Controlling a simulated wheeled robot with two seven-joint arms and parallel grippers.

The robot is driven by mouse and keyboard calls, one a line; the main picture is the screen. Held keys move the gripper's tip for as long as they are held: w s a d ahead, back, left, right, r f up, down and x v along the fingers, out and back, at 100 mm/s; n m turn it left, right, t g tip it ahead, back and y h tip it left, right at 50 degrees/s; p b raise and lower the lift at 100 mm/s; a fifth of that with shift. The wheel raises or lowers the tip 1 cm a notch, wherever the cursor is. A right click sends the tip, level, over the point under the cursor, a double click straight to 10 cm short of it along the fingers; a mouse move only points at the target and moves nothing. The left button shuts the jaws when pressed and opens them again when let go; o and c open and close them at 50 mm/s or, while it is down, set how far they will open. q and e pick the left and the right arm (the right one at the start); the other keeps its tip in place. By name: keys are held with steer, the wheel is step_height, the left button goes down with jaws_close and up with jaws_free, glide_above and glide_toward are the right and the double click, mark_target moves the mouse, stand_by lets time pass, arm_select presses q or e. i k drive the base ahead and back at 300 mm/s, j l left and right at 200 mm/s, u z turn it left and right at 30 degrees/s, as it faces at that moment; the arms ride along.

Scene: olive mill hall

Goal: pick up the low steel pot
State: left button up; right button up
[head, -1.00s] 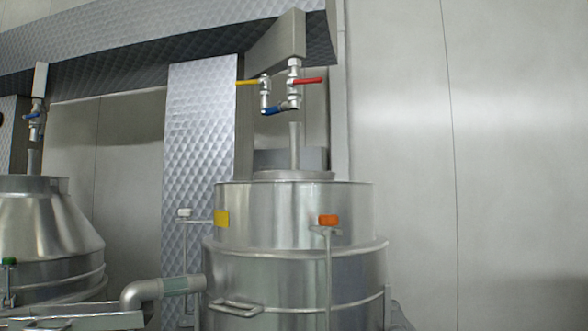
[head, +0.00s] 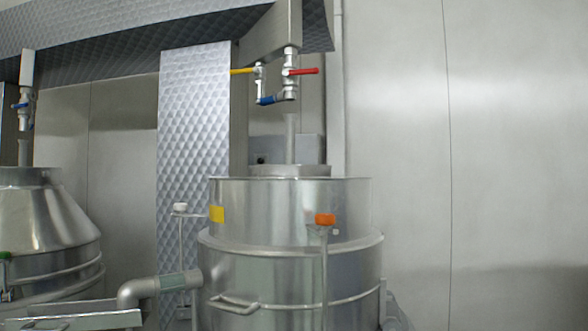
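I cannot make out a low steel pot in the head view. The nearest steel vessel is a large upright tank (head: 290,265) with a stepped body, standing in the lower middle of the view. It has a bar handle (head: 234,303) low on its front. Neither of my grippers is in view.
A second, cone-topped steel vessel (head: 40,222) stands at the left edge. A pipe elbow (head: 140,290) joins the tank's left side. Valves with a red lever (head: 303,71) and a yellow lever (head: 241,71) hang above the tank. A plain panelled wall (head: 520,170) fills the right.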

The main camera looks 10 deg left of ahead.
mark_target(289, 169)
steer(key=i+j+z, duration=0.3)
steer(key=j, duration=0.35)
steer(key=i+j+z, duration=0.3)
steer(key=j, duration=0.45)
steer(key=i+j+z, duration=0.15)
steer(key=j, duration=0.25)
steer(key=i+j+z, duration=0.15)
steer(key=j, duration=0.25)
steer(key=i, duration=0.05)
